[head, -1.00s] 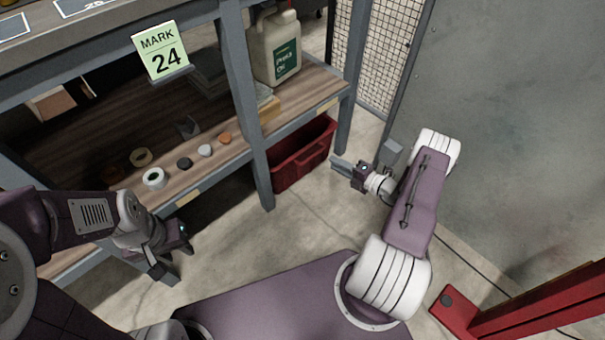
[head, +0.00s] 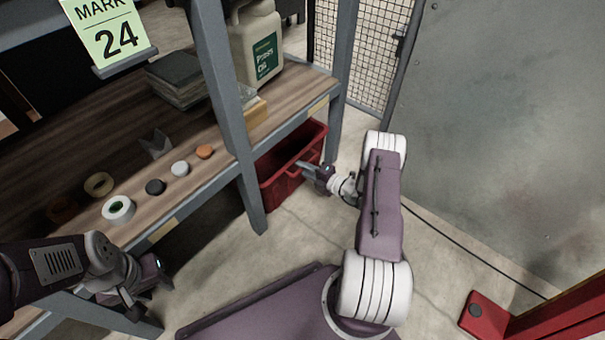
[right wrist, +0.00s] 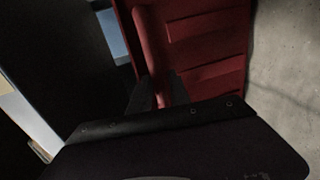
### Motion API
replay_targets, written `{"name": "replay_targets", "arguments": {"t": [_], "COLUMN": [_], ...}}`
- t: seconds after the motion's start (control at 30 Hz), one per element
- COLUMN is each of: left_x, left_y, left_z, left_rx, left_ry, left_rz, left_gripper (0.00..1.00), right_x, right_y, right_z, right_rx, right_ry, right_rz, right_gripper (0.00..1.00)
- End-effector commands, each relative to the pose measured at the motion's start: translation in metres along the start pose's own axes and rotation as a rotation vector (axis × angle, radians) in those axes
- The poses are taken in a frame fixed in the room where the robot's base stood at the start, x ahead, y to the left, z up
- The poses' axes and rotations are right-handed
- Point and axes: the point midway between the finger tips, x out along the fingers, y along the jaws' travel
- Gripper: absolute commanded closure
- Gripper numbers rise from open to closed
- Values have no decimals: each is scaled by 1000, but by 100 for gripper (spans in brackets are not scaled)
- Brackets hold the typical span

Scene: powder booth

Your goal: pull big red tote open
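The big red tote (head: 283,190) sits on the floor under the shelf's right end, between two grey legs. Its open top and near wall show in the head view. My right gripper (head: 307,166) is at the tote's near upper rim. In the right wrist view, the red rim (right wrist: 151,45) runs down between the two dark fingers (right wrist: 158,92), one on each side. I cannot tell whether they are clamped on it. My left gripper (head: 133,303) hangs low at the left by the shelf front, holding nothing that I can see; its fingers are hard to make out.
The wooden shelf (head: 215,162) above carries tape rolls, small discs and a Press Oil jug (head: 257,45). A grey leg (head: 228,120) stands left of the tote. A grey panel (head: 500,120) stands at right. Floor (head: 290,238) in front of the tote is clear.

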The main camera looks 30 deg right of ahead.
Motion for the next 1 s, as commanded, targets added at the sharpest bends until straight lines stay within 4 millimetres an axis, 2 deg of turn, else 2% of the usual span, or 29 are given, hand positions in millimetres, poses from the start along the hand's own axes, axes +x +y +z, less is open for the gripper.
{"name": "replay_targets", "arguments": {"t": [0.27,0.33,0.37,1.0], "left_x": [1,1,1,1], "left_y": [0,0,0,0], "left_z": [0,0,0,0], "left_rx": [0,0,0,0], "left_ry": [0,0,0,0], "left_rz": [0,0,0,0], "left_gripper": [64,64,64,64], "right_x": [3,3,3,3], "right_y": [1,1,1,1], "right_z": [0,0,0,0], "right_rx": [1,0,0,0], "right_ry": [0,0,0,1], "right_rz": [0,0,0,0], "right_gripper": [77,96,100,100]}}
